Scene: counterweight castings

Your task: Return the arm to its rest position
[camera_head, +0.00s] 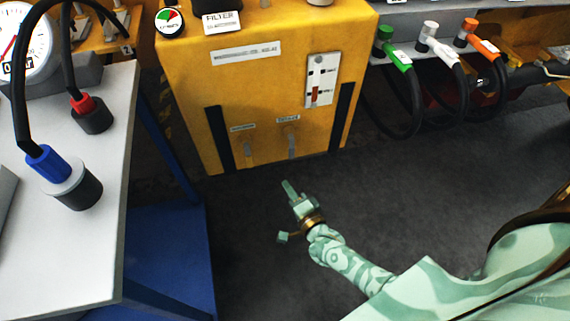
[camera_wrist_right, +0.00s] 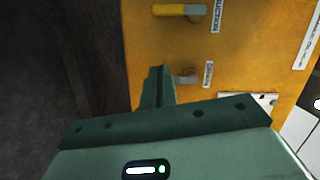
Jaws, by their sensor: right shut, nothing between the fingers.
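My right arm (camera_head: 352,268) comes in from the lower right in the head view, patterned in pale and dark green. Its gripper (camera_head: 288,190) is over the dark floor in front of the yellow cabinet, apart from it as far as I can tell. The gripper is shut and empty. In the right wrist view the gripper's fingers (camera_wrist_right: 156,85) stand together against the yellow cabinet face. My left gripper is not in view.
A yellow cabinet (camera_head: 265,90) stands ahead. A pale bench top (camera_head: 95,250) with blue-capped (camera_head: 48,163) and red-capped (camera_head: 82,104) hose ends is at left. Green (camera_head: 386,36), white (camera_head: 432,30) and orange (camera_head: 480,40) hose connectors hang at upper right. The dark floor (camera_head: 440,170) between is clear.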

